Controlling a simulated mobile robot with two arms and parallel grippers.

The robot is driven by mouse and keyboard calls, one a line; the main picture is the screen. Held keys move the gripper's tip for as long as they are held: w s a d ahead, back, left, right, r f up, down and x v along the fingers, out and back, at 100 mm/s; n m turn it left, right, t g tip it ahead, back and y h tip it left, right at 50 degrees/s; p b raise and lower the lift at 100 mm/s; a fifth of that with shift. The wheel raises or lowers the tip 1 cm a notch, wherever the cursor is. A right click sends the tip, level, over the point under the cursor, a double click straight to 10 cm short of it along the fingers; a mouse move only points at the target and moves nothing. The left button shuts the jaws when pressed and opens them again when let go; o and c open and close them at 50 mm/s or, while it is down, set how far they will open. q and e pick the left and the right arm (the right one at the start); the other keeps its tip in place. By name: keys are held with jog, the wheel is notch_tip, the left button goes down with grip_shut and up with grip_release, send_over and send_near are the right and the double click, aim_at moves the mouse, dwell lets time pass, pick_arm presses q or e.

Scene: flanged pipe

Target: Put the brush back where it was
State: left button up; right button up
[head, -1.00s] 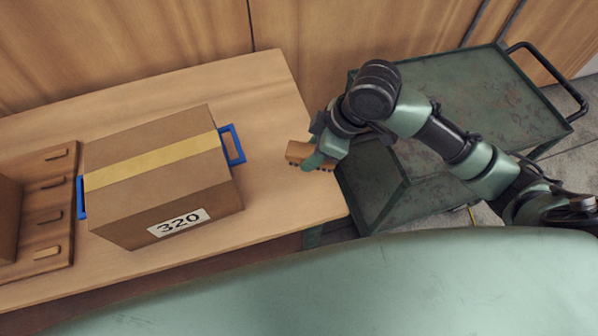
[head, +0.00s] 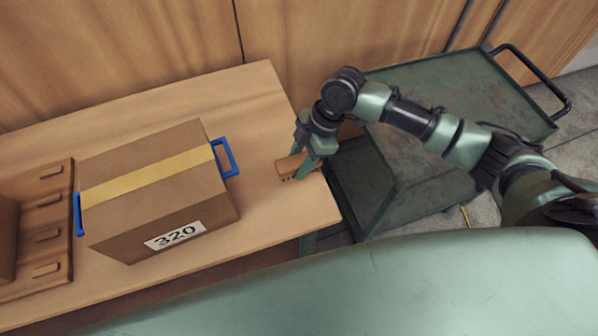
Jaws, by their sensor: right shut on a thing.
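The brush (head: 289,166) has a brown wooden body with short dark bristles along its lower side. It is at the right end of the wooden table (head: 262,97), to the right of the cardboard box. My right gripper (head: 305,168) points down and is shut on the brush, with its green fingers around the brush's right part. The brush is low over the table top; I cannot tell whether it touches it. My left gripper is not in view.
A cardboard box (head: 150,215) marked 320, with yellow tape and blue handles, stands on the table. A wooden board with several pegs (head: 50,238) lies left of it. A green metal cart (head: 465,95) stands beyond the table's right edge.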

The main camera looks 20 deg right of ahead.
jog(key=shift+f+p, duration=0.35)
jog(key=shift+f, duration=3.05)
jog(key=o, duration=1.3)
jog(key=shift+r, duration=0.1)
jog(key=shift+d+r, duration=0.1)
jog(key=shift+r, duration=0.1)
jog(key=b+v, duration=0.1)
jog(key=v, duration=1)
jog(key=shift+r+b, duration=0.25)
jog(key=shift+b, duration=0.15)
